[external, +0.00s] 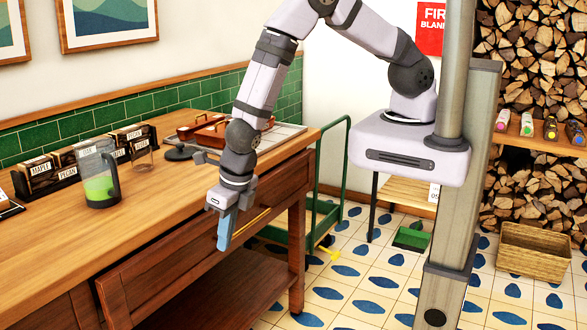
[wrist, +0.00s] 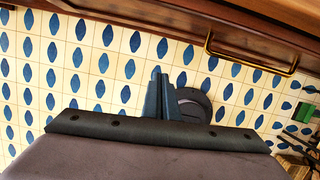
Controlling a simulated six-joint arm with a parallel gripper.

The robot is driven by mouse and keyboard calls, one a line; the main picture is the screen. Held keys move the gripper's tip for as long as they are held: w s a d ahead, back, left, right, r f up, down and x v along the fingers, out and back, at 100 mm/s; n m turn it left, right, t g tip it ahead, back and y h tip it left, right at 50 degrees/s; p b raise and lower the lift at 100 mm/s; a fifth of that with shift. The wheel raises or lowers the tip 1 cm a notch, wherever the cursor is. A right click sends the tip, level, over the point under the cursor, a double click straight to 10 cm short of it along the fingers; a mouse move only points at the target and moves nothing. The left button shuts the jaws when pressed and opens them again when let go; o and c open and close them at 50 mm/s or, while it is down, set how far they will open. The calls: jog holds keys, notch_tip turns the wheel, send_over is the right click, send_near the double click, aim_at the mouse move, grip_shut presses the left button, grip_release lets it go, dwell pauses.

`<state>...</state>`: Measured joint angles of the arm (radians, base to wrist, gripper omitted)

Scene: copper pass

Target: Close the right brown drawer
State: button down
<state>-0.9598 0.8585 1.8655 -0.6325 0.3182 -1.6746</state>
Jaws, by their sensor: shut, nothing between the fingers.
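The right brown drawer (external: 160,272) has a wide wooden front under the counter's right part, with a brass bar handle (external: 262,216). Its left end appears to stand out from the counter; how far it is open is hard to tell. In the wrist view the drawer (wrist: 180,22) crosses the top, and its handle (wrist: 248,62) is at upper right. My gripper (external: 222,246) points down in front of the drawer, left of the handle. Its blue fingers (wrist: 157,76) are together and empty. They look apart from the drawer, with tiled floor behind them.
The wooden counter (external: 150,225) holds a glass jug (external: 98,185), labelled boxes and a tray. A lower shelf (external: 215,285) is under the drawer. A green cart (external: 300,215) stands beyond the counter's right end. A wicker basket (external: 533,252) sits at right. Tiled floor in front is open.

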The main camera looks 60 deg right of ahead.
jog(key=s+a+f+n+b, duration=0.3)
jog(key=s+a+f+b, duration=0.1)
jog(key=s+f+b, duration=0.6)
jog(key=s+a+f+n+b, duration=0.3)
jog(key=s+f+b, duration=0.5)
jog(key=f, duration=0.4)
jog(key=n+t+b, duration=1)
jog(key=n+t, duration=0.1)
jog(key=t, duration=0.4)
send_near(182, 262)
jog(key=w, duration=0.6)
jog(key=shift+w+f, duration=0.1)
jog(key=shift+w, duration=0.15)
